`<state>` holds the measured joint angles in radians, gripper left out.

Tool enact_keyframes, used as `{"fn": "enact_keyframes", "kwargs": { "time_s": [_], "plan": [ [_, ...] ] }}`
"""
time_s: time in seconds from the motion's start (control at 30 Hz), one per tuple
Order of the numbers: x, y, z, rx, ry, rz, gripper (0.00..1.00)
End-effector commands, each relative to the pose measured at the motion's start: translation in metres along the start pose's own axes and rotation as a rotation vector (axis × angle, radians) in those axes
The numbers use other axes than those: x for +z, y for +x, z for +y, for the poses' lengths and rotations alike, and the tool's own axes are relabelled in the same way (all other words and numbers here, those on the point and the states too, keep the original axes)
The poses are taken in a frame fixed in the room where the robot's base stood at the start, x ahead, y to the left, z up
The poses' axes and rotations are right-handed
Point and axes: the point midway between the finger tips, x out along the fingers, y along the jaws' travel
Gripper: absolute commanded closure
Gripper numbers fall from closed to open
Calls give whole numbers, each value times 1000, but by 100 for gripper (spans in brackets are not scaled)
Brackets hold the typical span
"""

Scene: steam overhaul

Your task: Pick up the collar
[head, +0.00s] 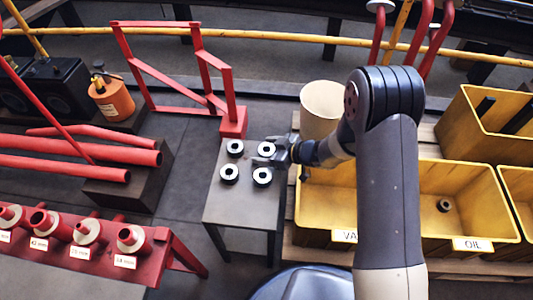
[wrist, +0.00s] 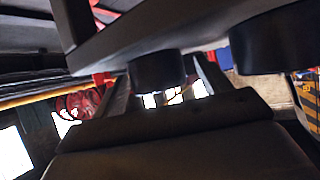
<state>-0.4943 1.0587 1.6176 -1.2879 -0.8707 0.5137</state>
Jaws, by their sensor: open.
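Several dark collars with pale tops stand on a small grey table (head: 240,205) in the head view: upper left (head: 235,148), upper right (head: 266,149), lower left (head: 229,173) and lower right (head: 262,177). My gripper (head: 273,153) reaches in from the right, low at the upper right collar. In the wrist view, which looks upside down, one dark collar (wrist: 158,70) shows between the spread fingers of my gripper (wrist: 162,82). Another collar (wrist: 275,38) is off to the right. Whether the fingers touch the collar cannot be told.
Yellow bins stand right of the table, one marked OIL (head: 472,244) with a dark ring (head: 444,205) inside. A cream bucket (head: 322,105) is behind my wrist. A red frame (head: 233,120) stands at the table's far edge. A red peg rack (head: 165,260) is lower left.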

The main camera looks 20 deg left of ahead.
Motion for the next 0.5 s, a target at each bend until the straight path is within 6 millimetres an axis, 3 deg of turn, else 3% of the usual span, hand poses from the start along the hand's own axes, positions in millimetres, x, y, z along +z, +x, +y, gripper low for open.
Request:
{"fn": "enact_keyframes", "kwargs": {
  "time_s": [0.2, 0.5],
  "plan": [
    [-1, 1, 0, 1, 0, 0, 28],
    [-1, 0, 0, 1, 0, 1, 53]
  ]
}}
